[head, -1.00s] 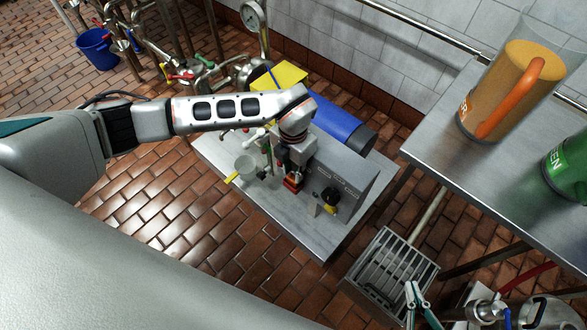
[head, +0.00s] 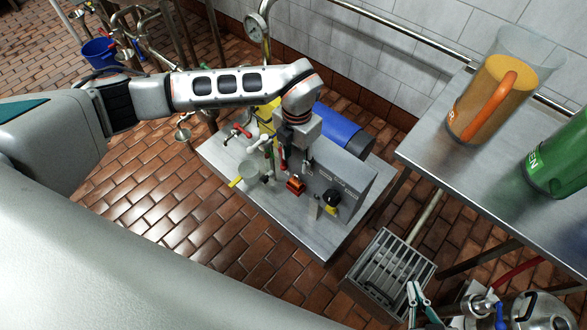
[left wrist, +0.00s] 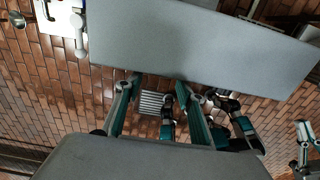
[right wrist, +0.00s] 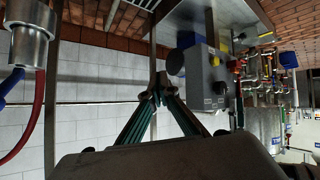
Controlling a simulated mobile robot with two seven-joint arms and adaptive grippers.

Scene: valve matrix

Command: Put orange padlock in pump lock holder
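The orange-red padlock (head: 295,186) is low in front of the grey pump box (head: 340,190), on the metal platform. Whether it sits in a holder is too small to tell. My left gripper (head: 293,166) is just above and behind the padlock in the head view. In the left wrist view its fingers (left wrist: 158,92) are spread wide with nothing between them. My right gripper (head: 415,288) is at the bottom right of the head view, away from the padlock. In the right wrist view its fingertips (right wrist: 157,88) meet with nothing visible between them.
A yellow-and-black switch (head: 331,200) is right of the padlock. A blue motor (head: 340,128) lies behind. A steel table (head: 430,155) with orange and green jugs is at right, above a floor drain (head: 390,265).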

